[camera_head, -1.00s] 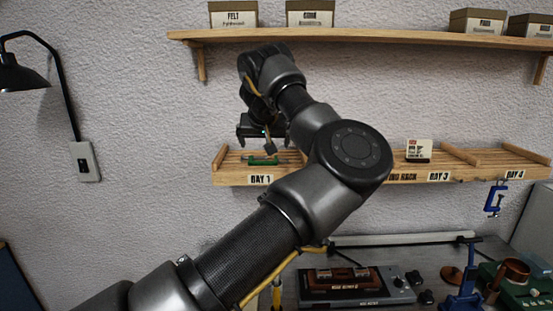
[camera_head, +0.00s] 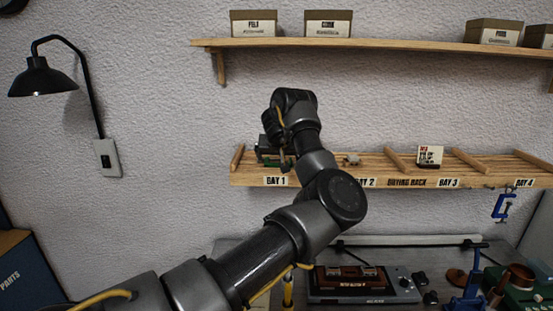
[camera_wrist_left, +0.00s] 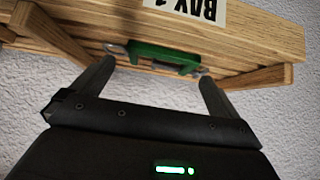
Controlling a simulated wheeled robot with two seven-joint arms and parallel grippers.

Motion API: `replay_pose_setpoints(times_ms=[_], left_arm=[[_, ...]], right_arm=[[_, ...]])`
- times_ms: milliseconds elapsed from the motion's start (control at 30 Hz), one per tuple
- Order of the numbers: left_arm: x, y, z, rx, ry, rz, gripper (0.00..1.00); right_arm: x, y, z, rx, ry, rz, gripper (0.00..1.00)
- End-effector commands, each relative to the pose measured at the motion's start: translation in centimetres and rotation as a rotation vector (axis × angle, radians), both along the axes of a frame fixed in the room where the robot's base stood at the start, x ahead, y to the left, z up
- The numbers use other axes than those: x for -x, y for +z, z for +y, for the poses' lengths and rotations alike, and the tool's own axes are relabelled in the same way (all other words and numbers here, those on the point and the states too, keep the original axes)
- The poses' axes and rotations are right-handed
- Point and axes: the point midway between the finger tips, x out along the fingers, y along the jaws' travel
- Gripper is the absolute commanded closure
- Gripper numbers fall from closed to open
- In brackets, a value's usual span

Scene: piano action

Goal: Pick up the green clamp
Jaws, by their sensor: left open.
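The green clamp (camera_wrist_left: 163,57) lies on the slatted wooden drying rack (camera_head: 330,165), behind the "BAY 1" label (camera_head: 276,181). In the left wrist view its green bar spans most of the gap between my fingers, with small grey metal parts at its ends. My left gripper (camera_wrist_left: 157,72) is open, its fingertips close to the clamp's two ends. I cannot tell whether they touch it. In the head view my left gripper (camera_head: 273,158) is at the rack's left end and hides most of the clamp. My right gripper is not in view.
Wooden dividers (camera_head: 398,159) split the rack. A small grey part (camera_head: 351,160) and a white card box (camera_head: 429,156) stand further right. A blue clamp (camera_head: 503,206) hangs from the rack's right side. An upper shelf (camera_head: 370,44) holds boxes. A lamp (camera_head: 42,80) is at left.

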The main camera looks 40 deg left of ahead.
Motion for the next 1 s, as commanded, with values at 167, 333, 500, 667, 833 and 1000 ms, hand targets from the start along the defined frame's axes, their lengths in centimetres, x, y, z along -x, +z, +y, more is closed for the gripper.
replay_pose_setpoints(times_ms=[167,333,500,667,833,1000], left_arm=[[-1.0,-1.3,0.9,-0.002,0.001,0.002,0.0],[-1.2,-1.6,1.0,0.001,0.001,0.0,0.0],[-1.2,-1.6,1.0,0.001,0.001,0.0,0.09],[-1.2,-1.6,1.0,0.001,0.001,0.0,0.3],[-1.2,-1.6,1.0,0.0,0.001,0.001,0.37],[-1.2,-1.7,1.0,0.001,0.001,0.003,0.37]], right_arm=[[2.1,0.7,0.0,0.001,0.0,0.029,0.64],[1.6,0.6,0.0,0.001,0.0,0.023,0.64],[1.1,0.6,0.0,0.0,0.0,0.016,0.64],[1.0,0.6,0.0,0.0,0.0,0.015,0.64],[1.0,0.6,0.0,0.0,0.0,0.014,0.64],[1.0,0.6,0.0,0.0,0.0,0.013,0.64]])
